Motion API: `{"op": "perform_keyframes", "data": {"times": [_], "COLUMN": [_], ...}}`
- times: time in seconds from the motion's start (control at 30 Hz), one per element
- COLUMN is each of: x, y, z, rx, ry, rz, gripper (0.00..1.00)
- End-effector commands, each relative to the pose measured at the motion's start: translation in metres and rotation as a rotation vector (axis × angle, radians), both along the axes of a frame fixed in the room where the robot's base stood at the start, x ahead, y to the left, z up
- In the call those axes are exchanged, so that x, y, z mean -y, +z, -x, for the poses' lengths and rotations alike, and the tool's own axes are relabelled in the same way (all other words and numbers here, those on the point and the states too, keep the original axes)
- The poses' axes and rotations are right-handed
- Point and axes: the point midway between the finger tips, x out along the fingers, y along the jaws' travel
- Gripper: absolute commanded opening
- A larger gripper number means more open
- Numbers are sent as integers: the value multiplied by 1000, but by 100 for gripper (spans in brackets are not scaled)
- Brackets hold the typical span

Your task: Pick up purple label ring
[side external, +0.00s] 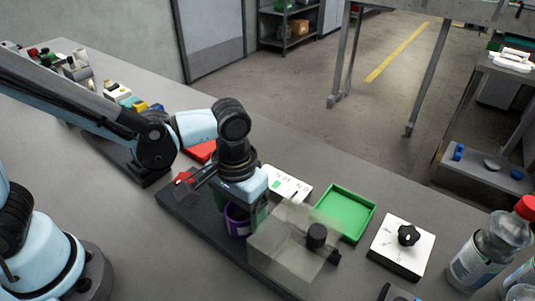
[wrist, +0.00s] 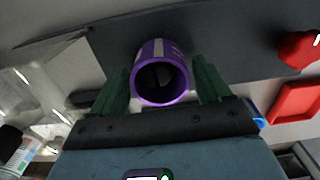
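The purple label ring (wrist: 160,86) faces the wrist camera with its round opening. Pale marks show on its outer wall. In the side view the purple ring (side external: 236,220) is low on the dark base of the labeller, partly hidden by my gripper. My gripper (side external: 241,206) points down over it. In the wrist view its two green fingers stand on either side of the ring, with a thin gap showing on each side. The gripper looks open, with the ring between the fingers or just beyond their tips; I cannot tell which.
A clear block-shaped cover (side external: 290,248) stands right beside my gripper. A red knob (side external: 183,178) is on its left. A green tray (side external: 346,213), a white box with a black knob (side external: 402,246) and bottles (side external: 490,245) stand to the right. A white panel (side external: 286,184) lies behind.

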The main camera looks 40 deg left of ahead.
Motion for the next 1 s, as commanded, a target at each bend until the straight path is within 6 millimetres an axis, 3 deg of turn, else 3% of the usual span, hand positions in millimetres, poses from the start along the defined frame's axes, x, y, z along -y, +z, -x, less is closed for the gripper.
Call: {"op": "perform_keyframes", "data": {"times": [0.03,0.27,0.67,1.0], "x": [0,0,0,0], "y": [0,0,6,38], "z": [0,0,0,0], "rx": [0,0,0,-1], "ry": [0,0,0,0], "rz": [0,0,0,0], "gripper": [69,36,36,36]}}
